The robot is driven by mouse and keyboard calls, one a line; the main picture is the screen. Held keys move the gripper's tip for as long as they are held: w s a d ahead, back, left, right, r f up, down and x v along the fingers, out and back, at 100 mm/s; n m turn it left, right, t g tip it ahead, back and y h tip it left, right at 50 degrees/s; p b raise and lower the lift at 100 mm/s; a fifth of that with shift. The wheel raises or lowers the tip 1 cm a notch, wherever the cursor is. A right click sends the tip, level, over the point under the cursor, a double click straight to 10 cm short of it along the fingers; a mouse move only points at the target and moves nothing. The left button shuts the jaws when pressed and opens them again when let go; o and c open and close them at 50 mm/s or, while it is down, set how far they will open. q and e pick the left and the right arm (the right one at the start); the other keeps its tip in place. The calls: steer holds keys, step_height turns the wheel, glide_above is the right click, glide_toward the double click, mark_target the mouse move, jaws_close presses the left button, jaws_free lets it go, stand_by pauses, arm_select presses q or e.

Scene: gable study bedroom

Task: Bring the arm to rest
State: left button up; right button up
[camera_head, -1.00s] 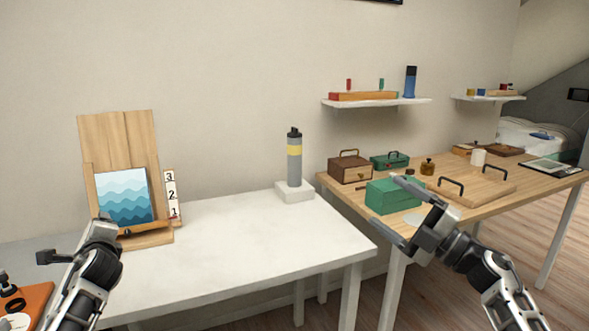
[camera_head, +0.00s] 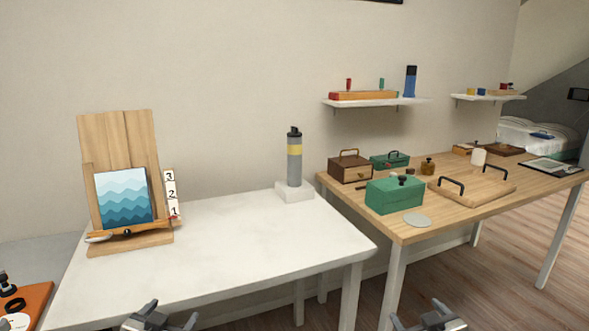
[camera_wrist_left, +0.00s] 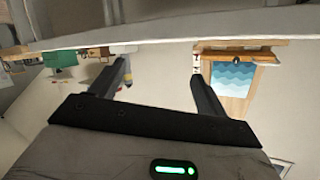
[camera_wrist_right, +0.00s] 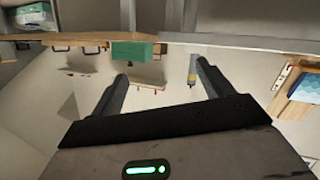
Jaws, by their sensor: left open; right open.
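My left gripper (camera_head: 160,318) is at the bottom edge of the head view, in front of the white table. Its two fingers also show apart and empty in the left wrist view (camera_wrist_left: 160,80). My right gripper (camera_head: 428,318) is at the bottom edge of the head view, right of the white table and in front of the wooden table. In the right wrist view its fingers (camera_wrist_right: 165,80) are apart with nothing between them. Most of both arms is below the head view.
The white table (camera_head: 250,245) holds an easel (camera_head: 122,130) with a wave picture (camera_head: 124,198) and a grey bottle (camera_head: 294,160) on a block. The wooden table (camera_head: 460,212) holds a green box (camera_head: 393,196), a brown box (camera_head: 349,170) and a tray (camera_head: 470,195). Wall shelves (camera_head: 376,102) hang above.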

arm_select(q)
steer(key=s+d+f+g, duration=0.1)
steer(key=s+d+f, duration=0.2)
steer(key=s, duration=0.6)
steer(key=s+d+f+g+h, duration=0.1)
steer(key=s+d+f, duration=0.3)
steer(key=s, duration=0.5)
steer(key=s+d+f+g+h, duration=0.1)
steer(key=s+d+f+g, duration=0.1)
steer(key=s+f, duration=0.3)
steer(key=s+d, duration=0.1)
steer(key=s, duration=0.3)
steer(key=shift+s+d+f+n+g, duration=0.25)
steer(key=shift+s+d+n+g, duration=0.05)
steer(key=shift+d+n, duration=0.1)
arm_select(e)
steer(key=s+a+f+g, duration=0.1)
steer(key=s+a+f, duration=0.2)
steer(key=s, duration=0.6)
steer(key=s+a+f+g+y, duration=0.1)
steer(key=s+a+f, duration=0.3)
steer(key=s, duration=0.5)
steer(key=s+a+f+m+g+y, duration=0.1)
steer(key=s+a+f+g, duration=0.1)
steer(key=s+f, duration=0.3)
steer(key=s+a, duration=0.1)
steer(key=s, duration=0.3)
steer(key=shift+s+a+f+g, duration=0.2)
steer(key=shift+s+a+g, duration=0.1)
steer(key=shift+a, duration=0.1)
